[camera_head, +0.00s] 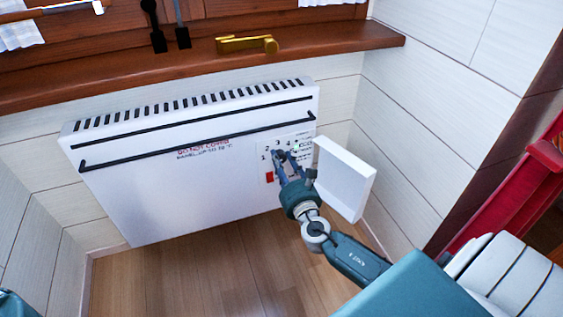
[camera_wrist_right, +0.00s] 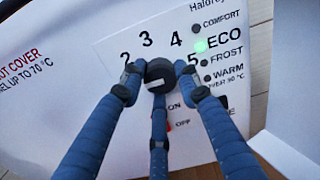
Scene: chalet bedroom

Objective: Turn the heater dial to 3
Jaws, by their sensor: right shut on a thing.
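The white heater (camera_head: 190,165) hangs on the wall below the window sill. Its control panel is at its right end, with printed numbers and mode lights. The dark round dial (camera_wrist_right: 160,72) sits among the numbers in the right wrist view; 2, 3, 4 and 5 show around it. My right gripper (camera_head: 284,158) reaches the panel from the lower right, and its blue fingers (camera_wrist_right: 159,88) are closed around the dial. I cannot tell which number the dial points to. The ECO light (camera_wrist_right: 201,45) glows green. My left gripper is not in view.
A white cover flap (camera_head: 345,180) stands open right of the panel, close beside my right gripper. The wooden sill (camera_head: 120,78) with a brass handle (camera_head: 247,44) runs above the heater. A red piece of furniture (camera_head: 510,170) is at the right. The wooden floor below is clear.

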